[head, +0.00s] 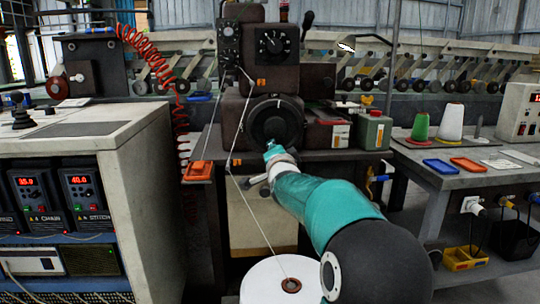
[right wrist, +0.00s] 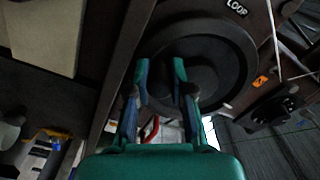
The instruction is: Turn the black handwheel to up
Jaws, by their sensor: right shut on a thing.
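The black handwheel (head: 274,122) is a round dark wheel on the front of the dark machine, below a dial. It also fills the middle of the right wrist view (right wrist: 236,58). My right gripper (head: 271,149) reaches up to the lower part of the wheel. In the right wrist view its two fingers (right wrist: 160,72) lie over the wheel's face, shut on its central part. My left gripper is not in view.
A black dial (head: 272,42) sits above the wheel. An orange tray (head: 198,171) is left of the wheel; a green box (head: 374,131) is right. A control cabinet (head: 140,190) stands left, a side table (head: 470,180) right.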

